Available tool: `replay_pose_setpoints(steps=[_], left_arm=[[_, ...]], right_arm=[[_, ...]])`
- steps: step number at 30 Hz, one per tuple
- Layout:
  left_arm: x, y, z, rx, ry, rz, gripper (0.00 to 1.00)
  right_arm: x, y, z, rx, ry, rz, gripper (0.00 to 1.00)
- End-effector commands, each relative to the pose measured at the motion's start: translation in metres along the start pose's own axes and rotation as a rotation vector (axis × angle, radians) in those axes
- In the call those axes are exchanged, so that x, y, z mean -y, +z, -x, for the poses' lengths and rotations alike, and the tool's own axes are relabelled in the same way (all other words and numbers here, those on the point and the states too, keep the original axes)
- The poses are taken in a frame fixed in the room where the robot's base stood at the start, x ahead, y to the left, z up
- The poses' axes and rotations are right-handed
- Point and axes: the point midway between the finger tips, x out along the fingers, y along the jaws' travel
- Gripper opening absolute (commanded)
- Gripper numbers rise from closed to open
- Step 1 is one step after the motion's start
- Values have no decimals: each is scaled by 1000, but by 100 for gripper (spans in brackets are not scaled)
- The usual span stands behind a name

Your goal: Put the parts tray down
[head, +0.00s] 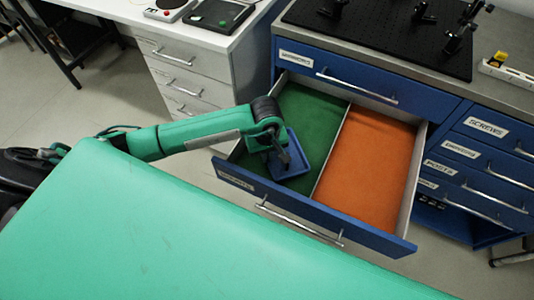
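The parts tray (302,158) is a small blue square tray in the head view. It is at the left, green-lined half of the open drawer (332,223). Whether it rests on the lining or hangs just above it, I cannot tell. My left gripper (286,163) points down at the tray, over its left part. Its dark fingers are small and partly hidden by the wrist, so their opening and any hold on the tray are unclear. No parts can be made out in the tray. My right gripper is out of view.
A thin divider (331,150) separates the green lining from the empty orange half (365,165). The blue cabinet has more labelled drawers, closed, at right. Above it, a black optical board (385,35) carries several mounts. A white drawer unit (185,75) stands left.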

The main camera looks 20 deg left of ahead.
Motion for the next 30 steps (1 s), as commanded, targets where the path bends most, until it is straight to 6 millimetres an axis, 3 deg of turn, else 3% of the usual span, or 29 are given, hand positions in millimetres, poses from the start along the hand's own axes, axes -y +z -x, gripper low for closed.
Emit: replay_pose_setpoints(steps=[12, 15, 16, 26, 30], left_arm=[[-1, 0, -4, -1, 2, 0, 0], [0, 0, -4, 0, 1, 0, 23], [0, 0, -4, 0, 1, 0, 25], [0, 0, -2, 0, 1, 0, 25], [-1, -1, 12, -3, 5, 0, 25]], right_arm=[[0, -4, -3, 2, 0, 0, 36], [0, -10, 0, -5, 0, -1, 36], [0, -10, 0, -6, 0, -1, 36], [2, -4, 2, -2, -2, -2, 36], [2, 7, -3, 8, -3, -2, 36]])
